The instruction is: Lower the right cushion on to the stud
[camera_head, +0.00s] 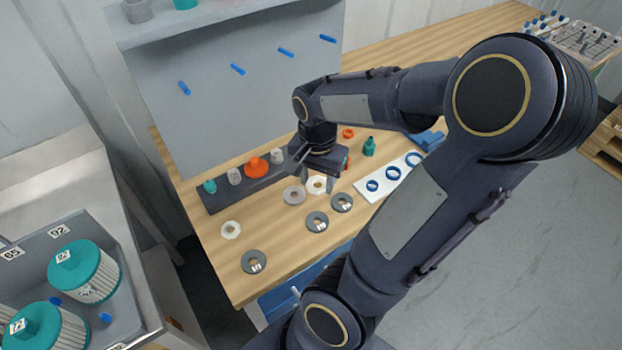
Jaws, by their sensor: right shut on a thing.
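My right gripper (318,182) reaches down over the middle of the bench, its fingers shut about a pale ring (317,187). The ring is low, close to the bench top; I cannot tell if it touches anything beneath it. A similar pale ring (231,229) lies flat to the left. A plain grey ring (294,195) lies just left of the gripper. Dark grey labelled rings (254,262) lie in front, two of them close to the gripper. No stud can be picked out for certain; the gripper hides what is under it. My left gripper is out of view.
A dark strip (222,201) behind holds teal, grey and orange fittings. A white plate (368,197) with blue rings lies right, near a teal fitting (369,147). A grey panel (225,110) with blue pegs stands behind. A grey tray (135,305) holds teal-capped vessels (84,270) at left.

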